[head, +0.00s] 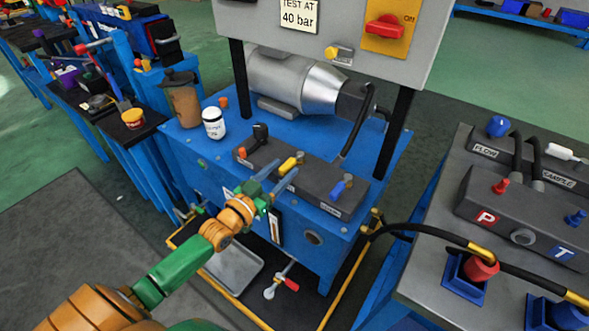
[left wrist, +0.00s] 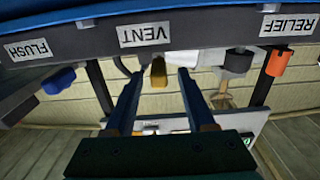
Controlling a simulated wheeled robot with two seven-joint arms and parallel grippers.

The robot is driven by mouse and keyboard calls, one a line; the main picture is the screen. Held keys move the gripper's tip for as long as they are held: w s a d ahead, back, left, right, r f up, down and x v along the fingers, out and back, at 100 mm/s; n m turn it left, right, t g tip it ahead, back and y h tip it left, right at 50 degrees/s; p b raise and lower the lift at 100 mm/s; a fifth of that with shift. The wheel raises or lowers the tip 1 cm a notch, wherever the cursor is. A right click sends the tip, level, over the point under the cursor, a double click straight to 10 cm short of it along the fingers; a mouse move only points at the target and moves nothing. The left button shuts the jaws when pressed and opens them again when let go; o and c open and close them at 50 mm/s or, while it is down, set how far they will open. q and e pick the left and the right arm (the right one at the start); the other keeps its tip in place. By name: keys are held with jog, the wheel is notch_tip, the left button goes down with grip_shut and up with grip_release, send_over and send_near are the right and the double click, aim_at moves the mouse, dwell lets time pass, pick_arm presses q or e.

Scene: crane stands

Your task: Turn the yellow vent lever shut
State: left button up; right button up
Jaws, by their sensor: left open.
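The yellow vent lever (head: 290,162) sits on top of the dark valve block (head: 322,186), in its middle. Its grip points toward the front of the bench. In the left wrist view, which is upside down, the yellow lever (left wrist: 159,73) shows between the fingertips, by the VENT label (left wrist: 144,34). My left gripper (head: 284,168) is open, its two blue fingers reaching toward the lever from the front. I cannot tell whether either finger touches it. My right gripper is not in view.
The blue flush lever (head: 341,186) stands right of the yellow one, a black knob (head: 260,132) left. A white jar (head: 213,122) and brown cup (head: 183,102) stand at the bench's back left. A grey panel (head: 345,30) rises behind. A black hose (head: 420,229) runs at right.

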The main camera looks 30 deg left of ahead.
aim_at(292, 164)
pick_arm(q)
jog(key=shift+w+d+f, duration=0.1)
jog(key=shift+w+d, duration=0.05)
jog(key=shift+w, duration=0.55)
jog(key=shift+w+d, duration=0.1)
jog(key=shift+w, duration=0.6)
grip_shut()
dwell(0.4)
